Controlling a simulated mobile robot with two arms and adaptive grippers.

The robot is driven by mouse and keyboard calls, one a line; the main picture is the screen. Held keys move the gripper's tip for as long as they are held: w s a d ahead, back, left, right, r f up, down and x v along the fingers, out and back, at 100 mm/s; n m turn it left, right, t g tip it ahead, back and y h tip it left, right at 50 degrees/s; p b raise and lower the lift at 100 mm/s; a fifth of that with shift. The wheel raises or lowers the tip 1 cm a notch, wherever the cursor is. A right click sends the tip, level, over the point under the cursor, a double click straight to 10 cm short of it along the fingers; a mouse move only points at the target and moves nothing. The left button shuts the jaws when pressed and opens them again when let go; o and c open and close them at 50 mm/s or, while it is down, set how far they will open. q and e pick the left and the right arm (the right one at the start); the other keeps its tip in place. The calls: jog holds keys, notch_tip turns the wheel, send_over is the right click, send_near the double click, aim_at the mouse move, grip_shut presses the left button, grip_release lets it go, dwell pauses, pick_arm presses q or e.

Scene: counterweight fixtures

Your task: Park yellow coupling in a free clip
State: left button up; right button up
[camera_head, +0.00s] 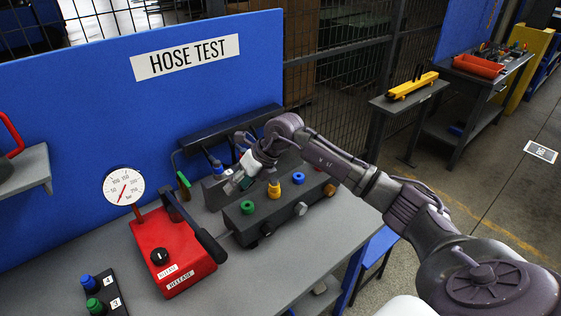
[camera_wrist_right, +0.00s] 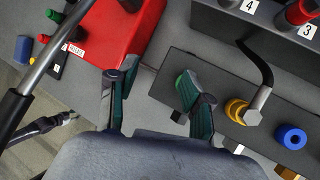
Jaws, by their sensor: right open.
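The yellow coupling (camera_head: 274,190) stands on the dark port block (camera_head: 262,226) on the bench. In the right wrist view a yellow ring (camera_wrist_right: 236,111) surrounds a silver hex fitting, with a black hose beside it. My right gripper (camera_head: 236,179) is open and empty above the block's left part, left of the yellow coupling. In the right wrist view its fingers (camera_wrist_right: 157,78) stand apart, one partly over the green port. A dark rack (camera_wrist_right: 240,28) behind bears labels 4 and 3, with a red coupling (camera_wrist_right: 299,12) at 3. The other clips are hidden or out of view.
A red pump box (camera_head: 172,252) with a black-handled lever and a gauge (camera_head: 123,185) stands left of the block. A small panel (camera_head: 98,293) with blue and green caps lies at front left. A blue board (camera_head: 100,130) closes the back. Bare bench lies in front.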

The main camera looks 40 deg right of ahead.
aim_at(276, 181)
jog(key=s+d+r+m+g+h, duration=0.15)
jog(key=d+h, duration=0.35)
jog(key=d, duration=0.7)
jog(key=b+x, duration=0.3)
jog(key=x, duration=0.1)
jog(key=b+x, duration=0.3)
jog(key=x, duration=0.2)
jog(key=shift+w+d+f+b, duration=0.15)
jog(key=shift+w+f+b, duration=0.1)
jog(key=shift+b, duration=0.15)
jog(key=shift+c, duration=0.3)
grip_shut()
